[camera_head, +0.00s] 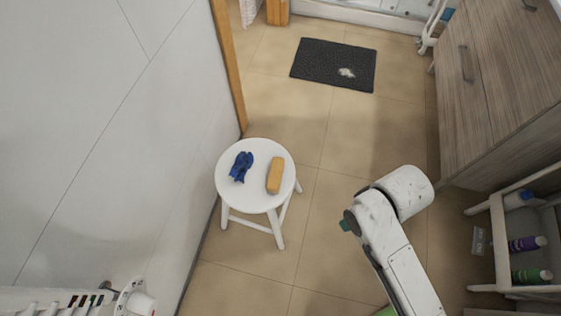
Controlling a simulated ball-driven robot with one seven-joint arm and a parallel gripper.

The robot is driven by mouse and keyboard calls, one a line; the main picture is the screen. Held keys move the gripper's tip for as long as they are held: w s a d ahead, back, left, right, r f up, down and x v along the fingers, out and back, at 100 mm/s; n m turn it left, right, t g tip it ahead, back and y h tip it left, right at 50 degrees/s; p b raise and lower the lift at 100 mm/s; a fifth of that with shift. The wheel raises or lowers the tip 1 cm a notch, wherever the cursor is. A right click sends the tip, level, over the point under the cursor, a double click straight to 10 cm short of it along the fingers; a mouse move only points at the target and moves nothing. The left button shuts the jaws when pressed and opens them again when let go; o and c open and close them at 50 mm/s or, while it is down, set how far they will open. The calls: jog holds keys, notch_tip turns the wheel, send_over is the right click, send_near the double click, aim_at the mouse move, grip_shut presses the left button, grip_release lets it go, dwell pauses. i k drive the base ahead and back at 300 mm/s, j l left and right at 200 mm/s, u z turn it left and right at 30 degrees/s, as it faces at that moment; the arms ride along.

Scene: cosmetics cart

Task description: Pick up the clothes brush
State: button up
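The clothes brush (274,175) appears to be the orange-tan, block-shaped object on the right part of a round white stool (256,202). Its bristles cannot be made out from above. A crumpled dark blue item (241,167), perhaps a cloth or glove, lies on the stool to its left, apart from it. My white arm shows at the lower right, to the right of the stool and well apart from it. My gripper does not show in this view.
A white wall stands close left of the stool. A dark mat (333,65) with a pale patch lies behind it. A wooden cabinet (495,80) and a cart (500,240) with bottles are at right. The tiled floor between stool and cabinet is mostly clear.

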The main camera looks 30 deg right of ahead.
aim_at(273, 182)
jog(key=i+j+z, duration=0.15)
jog(key=j+z, duration=0.25)
jog(key=i+j+z, duration=0.15)
jog(key=z, duration=0.3)
jog(key=j, duration=0.1)
